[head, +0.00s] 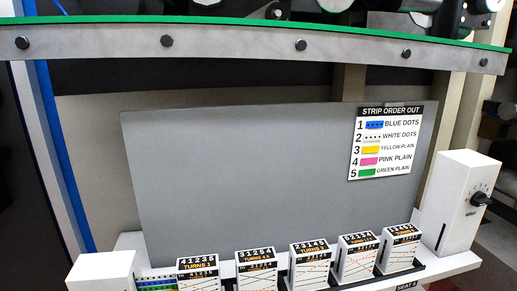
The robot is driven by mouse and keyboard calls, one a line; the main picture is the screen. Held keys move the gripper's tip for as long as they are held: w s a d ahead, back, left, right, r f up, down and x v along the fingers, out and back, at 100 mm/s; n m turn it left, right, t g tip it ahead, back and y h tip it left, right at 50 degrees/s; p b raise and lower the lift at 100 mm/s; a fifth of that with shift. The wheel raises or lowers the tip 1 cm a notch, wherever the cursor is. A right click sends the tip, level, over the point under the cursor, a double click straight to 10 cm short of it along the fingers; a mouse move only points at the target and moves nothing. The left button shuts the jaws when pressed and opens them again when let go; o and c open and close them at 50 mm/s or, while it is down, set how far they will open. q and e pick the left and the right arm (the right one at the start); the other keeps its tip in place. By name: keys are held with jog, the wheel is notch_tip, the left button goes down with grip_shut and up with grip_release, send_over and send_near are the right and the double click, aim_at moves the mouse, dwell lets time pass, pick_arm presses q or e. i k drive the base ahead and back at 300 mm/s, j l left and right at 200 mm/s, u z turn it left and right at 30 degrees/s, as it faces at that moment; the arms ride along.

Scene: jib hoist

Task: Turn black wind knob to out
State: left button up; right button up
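A black knob (481,199) sticks out from the face of a tall white box (464,203) at the right end of the white bench. Small dark marks ring the knob on that face. They are too small to read, so I cannot tell which setting the knob points to. No gripper can be made out in the head view, and nothing is seen touching the knob.
Several white cards (311,266) stand in a dark rack along the bench. A second white box (103,272) is at the lower left, beside coloured strips (157,283). A grey panel (240,180) with an order sign (386,141) stands behind. A green-edged rail (250,45) crosses above.

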aim_at(479, 198)
jog(key=z, duration=1.25)
